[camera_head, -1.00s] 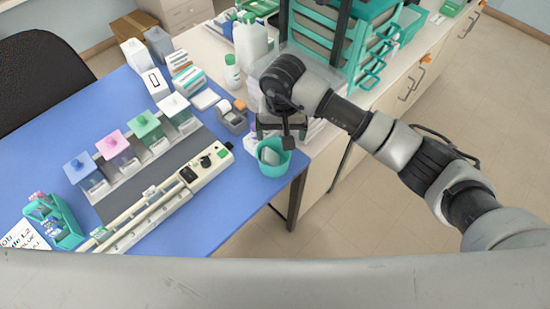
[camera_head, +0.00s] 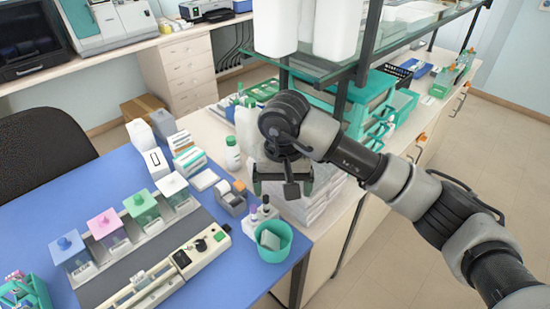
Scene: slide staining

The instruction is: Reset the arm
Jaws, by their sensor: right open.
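My right arm comes in from the right, and its gripper (camera_head: 283,190) hangs above the right end of the blue table. Its two dark fingers are apart, with nothing seen between them. The teal cup (camera_head: 273,248) stands on the table just below the gripper, with something pale inside it. My left gripper does not show.
Staining jars with blue (camera_head: 72,248), pink (camera_head: 107,226) and green lids stand on the blue table (camera_head: 35,205) at left. A long pale instrument (camera_head: 190,262) lies in front. A white bottle (camera_head: 233,154) and a glass shelf (camera_head: 330,62) are close to the arm.

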